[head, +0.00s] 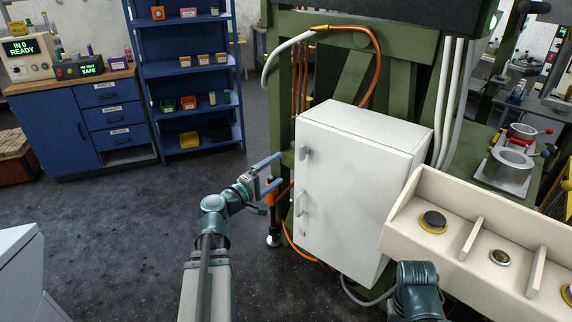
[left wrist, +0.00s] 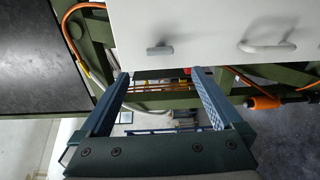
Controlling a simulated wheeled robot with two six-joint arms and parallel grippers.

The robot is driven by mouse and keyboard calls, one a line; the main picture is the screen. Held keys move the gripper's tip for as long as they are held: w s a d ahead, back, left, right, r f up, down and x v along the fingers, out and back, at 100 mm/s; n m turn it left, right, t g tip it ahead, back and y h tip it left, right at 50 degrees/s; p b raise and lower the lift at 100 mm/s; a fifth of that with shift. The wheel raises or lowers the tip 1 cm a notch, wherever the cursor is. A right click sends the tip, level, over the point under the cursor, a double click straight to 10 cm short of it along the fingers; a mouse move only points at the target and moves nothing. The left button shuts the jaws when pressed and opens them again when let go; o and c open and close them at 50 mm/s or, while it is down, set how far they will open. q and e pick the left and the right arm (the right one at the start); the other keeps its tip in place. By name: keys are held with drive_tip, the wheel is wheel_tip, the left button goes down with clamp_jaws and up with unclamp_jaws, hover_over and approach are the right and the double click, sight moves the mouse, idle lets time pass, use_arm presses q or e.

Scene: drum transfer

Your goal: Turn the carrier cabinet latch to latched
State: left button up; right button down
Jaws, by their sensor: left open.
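The white carrier cabinet (head: 352,180) stands in the middle of the head view with its door shut. Its small grey latch (head: 303,152) is high on the door, above the longer door handle (head: 299,203). My left gripper (head: 279,171) is open and empty, just left of the door near latch height. In the left wrist view, the latch (left wrist: 160,50) lies beyond and between my open fingertips (left wrist: 161,73), apart from them. The handle (left wrist: 267,47) is to its right. My right gripper is out of view; a teal part of my right arm shows at bottom right.
A green frame (head: 395,55) with hoses stands behind the cabinet. A cream tray (head: 455,245) with compartments is at right, close to the cabinet. A blue shelf (head: 187,70) and blue drawers (head: 110,115) are at back left.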

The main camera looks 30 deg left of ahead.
use_arm(q)
drive_tip(key=shift+v, duration=1.05)
drive_tip(key=s+d+f+m+g+h, duration=0.1)
drive_tip(key=d+f+m+g+h, duration=0.1)
drive_tip(key=d+f+m+g, duration=0.45)
drive_tip(key=d+f+m+g+h, duration=0.1)
drive_tip(key=d+f+m+g, duration=0.2)
drive_tip(key=d+f, duration=0.65)
drive_tip(key=s+d+f+m+g+y, duration=0.6)
drive_tip(key=s+g, duration=0.1)
drive_tip(key=s, duration=0.2)
drive_tip(key=s+d+r+m+g+y+p, duration=0.1)
drive_tip(key=s+d+r+m+p, duration=0.3)
drive_tip(key=d+r+p, duration=0.7)
drive_tip(key=shift+s+y, duration=0.5)
drive_tip(key=shift+s, duration=0.7)
